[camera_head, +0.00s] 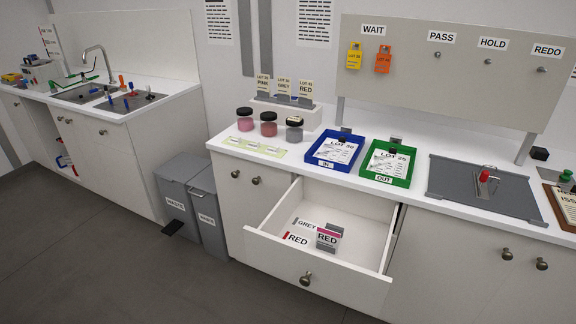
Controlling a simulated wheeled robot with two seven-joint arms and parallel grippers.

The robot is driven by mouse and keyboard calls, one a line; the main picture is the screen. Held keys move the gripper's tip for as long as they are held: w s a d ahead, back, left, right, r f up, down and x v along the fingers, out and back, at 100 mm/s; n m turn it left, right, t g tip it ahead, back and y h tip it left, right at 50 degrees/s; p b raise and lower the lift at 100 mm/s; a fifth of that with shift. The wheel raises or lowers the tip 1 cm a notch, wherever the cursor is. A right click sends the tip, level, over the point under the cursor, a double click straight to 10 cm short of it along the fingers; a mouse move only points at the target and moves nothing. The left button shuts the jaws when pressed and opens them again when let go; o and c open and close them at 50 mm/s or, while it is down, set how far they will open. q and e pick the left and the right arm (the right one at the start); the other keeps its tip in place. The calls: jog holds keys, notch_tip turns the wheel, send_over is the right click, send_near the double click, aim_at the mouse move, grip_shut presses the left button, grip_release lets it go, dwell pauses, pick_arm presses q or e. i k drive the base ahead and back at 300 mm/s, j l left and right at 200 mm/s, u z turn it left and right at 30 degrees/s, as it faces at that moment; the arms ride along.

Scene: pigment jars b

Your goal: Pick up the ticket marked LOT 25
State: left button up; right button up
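A yellow ticket (354,57) and an orange ticket (383,60) hang side by side below the WAIT label on the upright board. Both are marked LOT, but their digits are too small to read surely. A white LOT sheet (334,152) lies in the blue IN tray (313,157), and another LOT sheet (389,164) lies in the green tray (411,171) to its right. I cannot tell which of these is LOT 25. Neither of my grippers is in view.
The board (460,85) has bare pegs under PASS, HOLD and REDO. Three jars (269,125) stand before LOT cards (284,88). An open drawer (335,225) holding GREY and RED cards juts out below the trays. A grey mat (460,190) with a red-handled item lies right.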

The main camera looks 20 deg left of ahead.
aim_at(262, 80)
jog(key=j+z, duration=0.2)
jog(key=z, duration=0.25)
jog(key=i+j+z, duration=0.1)
jog(key=z, duration=0.3)
jog(key=j+z, duration=0.15)
jog(key=j, duration=0.4)
jog(key=j+z, duration=0.15)
jog(key=j, duration=0.35)
jog(key=k+j+z, duration=0.2)
jog(key=j, duration=0.3)
jog(key=j+z, duration=0.15)
jog(key=j, duration=0.4)
jog(key=k+j+z, duration=0.15)
jog(key=j, duration=0.35)
